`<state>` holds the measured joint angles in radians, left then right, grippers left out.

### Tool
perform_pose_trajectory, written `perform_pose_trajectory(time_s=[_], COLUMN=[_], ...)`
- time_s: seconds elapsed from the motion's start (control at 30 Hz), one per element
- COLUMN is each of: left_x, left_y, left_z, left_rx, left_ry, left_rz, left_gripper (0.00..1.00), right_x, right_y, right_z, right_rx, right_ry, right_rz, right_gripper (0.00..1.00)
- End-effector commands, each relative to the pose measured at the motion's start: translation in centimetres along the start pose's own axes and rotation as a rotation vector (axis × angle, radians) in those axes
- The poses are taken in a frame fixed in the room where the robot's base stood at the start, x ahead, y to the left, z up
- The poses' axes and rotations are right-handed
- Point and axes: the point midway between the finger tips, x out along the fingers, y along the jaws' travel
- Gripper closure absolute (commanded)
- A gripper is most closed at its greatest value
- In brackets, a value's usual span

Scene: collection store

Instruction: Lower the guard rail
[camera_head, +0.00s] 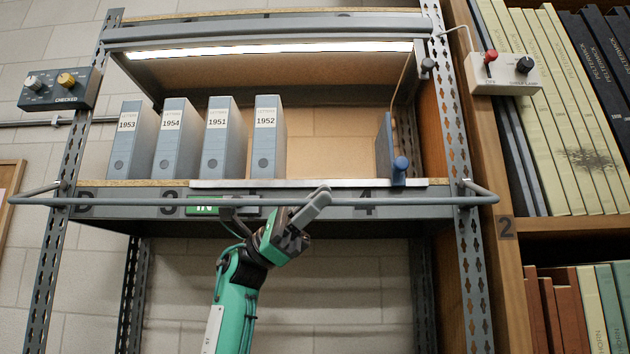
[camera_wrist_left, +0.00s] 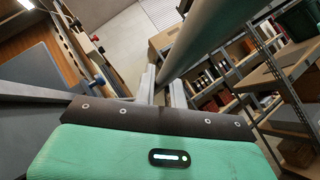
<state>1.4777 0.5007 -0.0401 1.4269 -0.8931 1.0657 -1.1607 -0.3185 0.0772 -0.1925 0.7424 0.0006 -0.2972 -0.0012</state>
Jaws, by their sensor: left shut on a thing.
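The guard rail (camera_head: 400,201) is a thin grey bar running across the front of the shelf, just below the board's front edge. Its bent ends meet the two perforated uprights. My left gripper (camera_head: 318,197) reaches up from below and is shut on the guard rail near its middle. In the left wrist view the rail (camera_wrist_left: 208,40) is a thick grey bar slanting down between the fingers of the left gripper (camera_wrist_left: 164,88). The fingers hide a short stretch of the rail. My right gripper is in neither view.
Grey binders (camera_head: 222,140) stand on the shelf behind the rail, with a blue divider (camera_head: 384,150) at right. A box with a yellow knob (camera_head: 60,88) is at left, and a box with a red lever (camera_head: 503,74) is at right. Below the shelf is open space.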

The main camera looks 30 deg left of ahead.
Motion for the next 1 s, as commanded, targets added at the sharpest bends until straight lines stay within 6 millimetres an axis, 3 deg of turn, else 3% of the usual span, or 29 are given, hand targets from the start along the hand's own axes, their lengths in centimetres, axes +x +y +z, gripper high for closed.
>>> perform_pose_trajectory(time_s=[0.4, 0.93, 0.97, 1.0], left_x=[-1.6, -1.8, -1.8, -1.8], left_y=[-0.2, -0.3, -0.3, -0.3], left_z=[-1.7, -1.9, -1.9, -1.9], left_rx=[0.045, 0.042, 0.042, 0.043], left_ry=[0.004, 0.004, 0.004, 0.004], left_rz=[-0.044, -0.044, -0.044, -0.044], left_gripper=[1.00, 1.00, 0.85, 0.77], right_x=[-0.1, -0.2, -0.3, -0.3], right_y=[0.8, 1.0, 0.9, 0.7], right_z=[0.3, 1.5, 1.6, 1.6], right_rx=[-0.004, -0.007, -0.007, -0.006], right_ry=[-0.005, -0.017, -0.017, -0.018], right_rz=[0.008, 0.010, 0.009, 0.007], right_gripper=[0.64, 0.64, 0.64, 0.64])
